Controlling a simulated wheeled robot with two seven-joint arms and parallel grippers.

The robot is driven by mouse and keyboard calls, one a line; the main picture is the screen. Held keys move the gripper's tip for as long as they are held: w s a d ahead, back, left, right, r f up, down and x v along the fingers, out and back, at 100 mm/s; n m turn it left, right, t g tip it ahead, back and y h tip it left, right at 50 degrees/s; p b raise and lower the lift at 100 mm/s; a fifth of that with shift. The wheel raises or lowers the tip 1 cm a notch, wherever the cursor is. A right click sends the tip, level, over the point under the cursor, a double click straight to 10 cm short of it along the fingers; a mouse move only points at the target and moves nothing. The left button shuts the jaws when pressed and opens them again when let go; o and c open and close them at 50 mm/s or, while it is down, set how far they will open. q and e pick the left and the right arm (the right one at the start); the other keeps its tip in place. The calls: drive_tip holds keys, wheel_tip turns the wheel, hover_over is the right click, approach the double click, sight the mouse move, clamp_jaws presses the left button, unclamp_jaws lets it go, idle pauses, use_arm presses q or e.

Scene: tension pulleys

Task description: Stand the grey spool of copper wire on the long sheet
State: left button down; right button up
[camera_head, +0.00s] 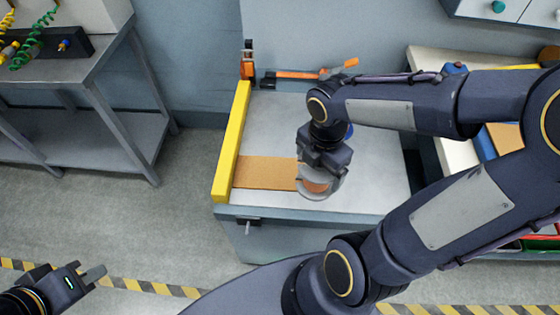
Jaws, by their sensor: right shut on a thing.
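The grey spool of copper wire (316,187) is in the jaws of my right gripper (320,181), over the right end of the brown long sheet (264,172). The copper winding shows between its grey flanges. The sheet lies flat on the pale workbench top, its left end by the yellow bar. The gripper and spool hide its right end. I cannot tell whether the spool touches the sheet. My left gripper (88,277) is low at the left, over the floor and away from the bench. Its jaw opening is not clear.
A yellow bar (231,142) runs along the bench's left edge. An orange clamp-like tool (298,75) lies at the back. My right arm crosses the bench's right side. A grey metal table (72,68) stands at the left. Bins and boxes are at the right. The bench's middle top is clear.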

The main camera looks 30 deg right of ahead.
drive_tip(key=shift+w+d+f+b, duration=0.2)
drive_tip(key=shift+w+f+b, duration=0.5)
drive_tip(key=shift+w+f, duration=5.05)
drive_tip(key=shift+s, duration=0.15)
drive_tip(key=shift+f, duration=0.1)
